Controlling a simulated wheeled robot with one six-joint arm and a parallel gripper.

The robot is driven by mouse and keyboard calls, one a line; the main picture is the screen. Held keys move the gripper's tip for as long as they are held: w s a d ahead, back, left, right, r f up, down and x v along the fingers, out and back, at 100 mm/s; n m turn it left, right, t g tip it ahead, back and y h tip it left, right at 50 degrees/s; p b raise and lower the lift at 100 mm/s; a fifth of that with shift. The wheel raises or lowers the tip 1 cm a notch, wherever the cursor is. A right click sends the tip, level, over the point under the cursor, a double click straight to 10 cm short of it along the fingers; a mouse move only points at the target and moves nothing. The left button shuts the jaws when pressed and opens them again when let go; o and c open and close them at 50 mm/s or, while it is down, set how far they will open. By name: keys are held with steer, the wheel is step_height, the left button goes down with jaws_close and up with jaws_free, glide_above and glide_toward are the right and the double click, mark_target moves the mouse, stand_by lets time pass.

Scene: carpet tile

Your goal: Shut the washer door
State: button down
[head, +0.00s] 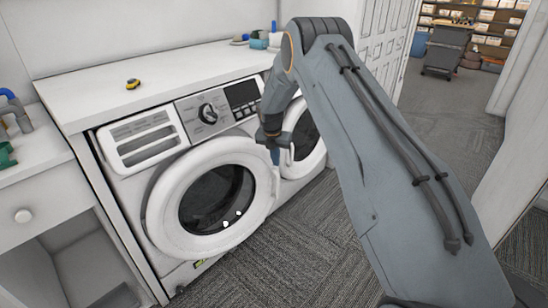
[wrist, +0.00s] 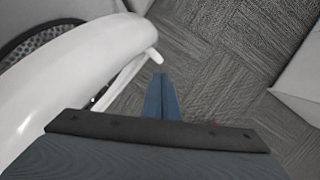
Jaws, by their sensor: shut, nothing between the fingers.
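The washer (head: 122,190) is a white front-loader with a silver control panel. Its round white door (head: 165,220) has dark glass and stands proud of the front; I cannot tell how wide the gap is. A white handle runs along the door's right edge (head: 275,184). My gripper (head: 275,156) is shut and empty, just right of the door's upper right edge. In the wrist view its blue fingertips (wrist: 160,77) point down beside the white door rim (wrist: 85,65) and handle (wrist: 154,56), with no clear contact. My arm hides part of the area to the right.
A second round white ring (head: 316,155) with a dark middle is partly hidden behind my gripper. The countertop (head: 165,65) holds a small yellow tape measure (head: 133,84). A drawer unit (head: 45,205) stands at left. Carpet in front (head: 300,240) is clear.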

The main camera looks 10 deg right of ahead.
steer(key=s+d+r, duration=0.2)
steer(key=s+r, duration=0.2)
steer(key=r, duration=0.6)
steer(key=w+d+f+m+t+y+b, duration=0.1)
steer(key=w+d+f+t+b, duration=0.1)
steer(key=d+f+t+b, duration=0.35)
steer(key=w+d+f+m+t+y+b, duration=0.1)
steer(key=w+d+f+m+t+b, duration=0.15)
steer(key=f, duration=0.65)
steer(key=s+a+r+m+t+y+b, duration=0.2)
steer(key=s+a+m+t+y+b, duration=0.15)
steer(key=s+t+y, duration=0.5)
steer(key=w+a+g+h, duration=0.1)
steer(key=w+a+g, duration=0.1)
steer(key=w+a, duration=0.4)
steer(key=w, duration=0.5)
steer(key=shift+w+b, duration=0.15)
steer(key=shift+b, duration=0.2)
steer(key=shift+g+h, duration=0.25)
